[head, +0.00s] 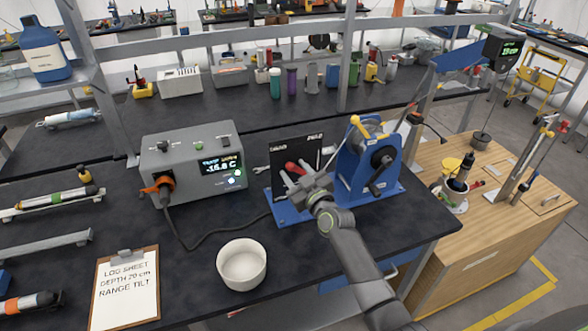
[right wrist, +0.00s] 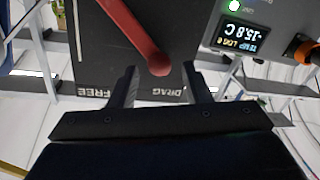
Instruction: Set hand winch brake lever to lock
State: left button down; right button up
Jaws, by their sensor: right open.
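The hand winch (head: 362,165) has a blue frame, a drum and a dark crank, and stands at the right end of the dark bench. Its black brake panel (head: 312,150) stands to the left of the drum. The red brake lever (head: 292,168) shows in front of this panel. In the right wrist view, the lever's rounded end (right wrist: 160,66) lies near the DRAG label, and FREE is further left. My right gripper (head: 296,182) is open at the panel. In the wrist view its fingertips are on either side of the lever's end, with visible gaps. My left gripper is not seen.
A grey temperature box (head: 180,160) with an orange plug and cable stands left of the winch. A white bowl (head: 242,265) and a clipboard (head: 125,288) lie nearer the front. A wooden cabinet (head: 470,200) with instruments stands to the right.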

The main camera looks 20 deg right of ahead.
jog(key=shift+w+a, duration=0.1)
jog(key=shift+w, duration=0.5)
jog(key=shift+c, duration=0.3)
grip_shut()
